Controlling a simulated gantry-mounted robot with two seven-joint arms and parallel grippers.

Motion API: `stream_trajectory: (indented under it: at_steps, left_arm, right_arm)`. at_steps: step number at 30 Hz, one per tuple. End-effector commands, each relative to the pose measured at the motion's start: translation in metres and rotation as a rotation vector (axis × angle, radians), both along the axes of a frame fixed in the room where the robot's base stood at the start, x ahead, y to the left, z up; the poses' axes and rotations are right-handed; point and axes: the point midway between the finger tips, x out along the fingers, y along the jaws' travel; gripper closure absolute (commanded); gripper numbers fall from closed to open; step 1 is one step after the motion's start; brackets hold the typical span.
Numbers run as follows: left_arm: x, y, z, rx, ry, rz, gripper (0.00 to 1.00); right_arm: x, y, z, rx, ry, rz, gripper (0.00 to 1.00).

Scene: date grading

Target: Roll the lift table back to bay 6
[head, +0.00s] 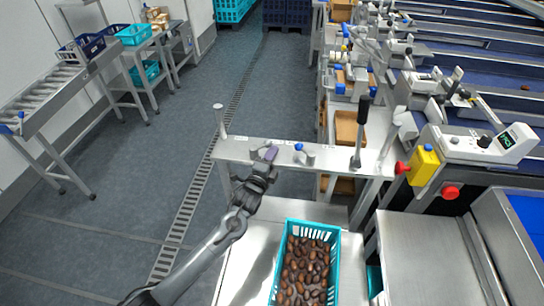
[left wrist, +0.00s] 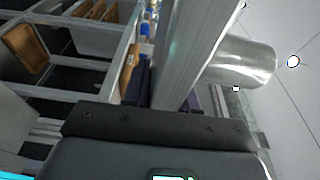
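The lift table has a bare steel top (head: 246,262) and a pale metal push bar (head: 335,158) across its far end. A teal crate (head: 337,262) filled with brown dates stands on it. My left gripper (head: 268,156) is at the left part of the bar. In the left wrist view the metal bar (left wrist: 195,50) runs between its dark fingers (left wrist: 168,90), which appear closed against its sides. A lever with a black grip (head: 363,110) stands at the right of the bar. My right gripper is in neither view. No bay number is readable.
A grading machine with a yellow box and red button (head: 451,192) stands close on the right. A steel surface (head: 425,255) is beside the table. A roller conveyor (head: 45,95) with crates is at left. Grey floor with a drain (head: 205,180) is clear between.

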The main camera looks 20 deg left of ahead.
Motion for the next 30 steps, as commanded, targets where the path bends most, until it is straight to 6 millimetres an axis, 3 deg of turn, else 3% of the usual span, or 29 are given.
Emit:
stream_trajectory:
  at_steps: [1,5,17,30]
  left_arm:
    - [0.0,0.0,0.0,0.0,-0.001,0.0,0.65]
    - [0.0,0.0,0.001,0.0,-0.001,0.0,0.45]
    - [-0.005,0.0,0.002,0.0,-0.004,0.001,0.44]
    - [-0.074,-0.002,0.0,0.0,0.002,0.0,0.44]
  right_arm:
    - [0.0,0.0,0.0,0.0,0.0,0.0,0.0]
    - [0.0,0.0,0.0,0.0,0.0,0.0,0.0]
    - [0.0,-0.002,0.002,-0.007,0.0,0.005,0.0]
    - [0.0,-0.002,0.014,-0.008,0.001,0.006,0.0]
